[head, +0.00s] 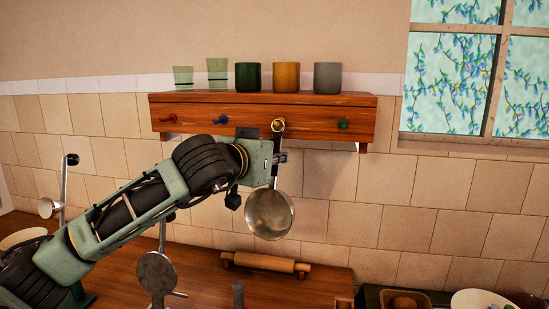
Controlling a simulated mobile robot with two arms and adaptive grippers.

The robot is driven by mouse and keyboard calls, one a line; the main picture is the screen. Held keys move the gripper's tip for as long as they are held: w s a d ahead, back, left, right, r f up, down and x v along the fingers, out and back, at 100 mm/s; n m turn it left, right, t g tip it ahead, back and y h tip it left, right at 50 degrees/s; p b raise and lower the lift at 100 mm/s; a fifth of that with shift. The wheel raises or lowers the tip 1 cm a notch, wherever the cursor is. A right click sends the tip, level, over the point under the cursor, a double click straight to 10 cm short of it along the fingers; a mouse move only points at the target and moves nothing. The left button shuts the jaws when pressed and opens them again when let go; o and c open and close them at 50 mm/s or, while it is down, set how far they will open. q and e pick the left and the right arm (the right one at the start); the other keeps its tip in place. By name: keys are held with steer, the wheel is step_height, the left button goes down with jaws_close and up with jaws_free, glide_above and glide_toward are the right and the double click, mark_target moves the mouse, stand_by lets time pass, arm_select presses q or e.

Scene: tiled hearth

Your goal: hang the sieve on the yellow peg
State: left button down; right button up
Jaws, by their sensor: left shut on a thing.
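The sieve (269,214) hangs upright, bowl down, below the wooden shelf in the head view. Its handle runs up to a loop at the yellow peg (278,126) on the shelf's front. The loop's outline surrounds the peg in this view; I cannot tell whether it is over the peg or just in front of it. My left gripper (281,158) is shut on the sieve's handle, below the peg. Its fingers are partly hidden by its own body. My right gripper is out of view.
The wooden shelf (320,119) also carries a red peg (167,119), a blue peg (220,120) and a green peg (343,124). Several cups stand on top. A rolling pin (265,264) lies on the counter below. A utensil stand (157,271) is nearby.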

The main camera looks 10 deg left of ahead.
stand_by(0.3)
arm_select(q)
steer(key=c, duration=1.6)
jaws_free()
steer(key=shift+o, duration=0.3)
steer(key=shift+s, duration=0.2)
steer(key=shift+b+v, duration=0.75)
steer(key=shift+v, duration=1.3)
steer(key=shift+r, duration=0.1)
steer(key=v, duration=1.2)
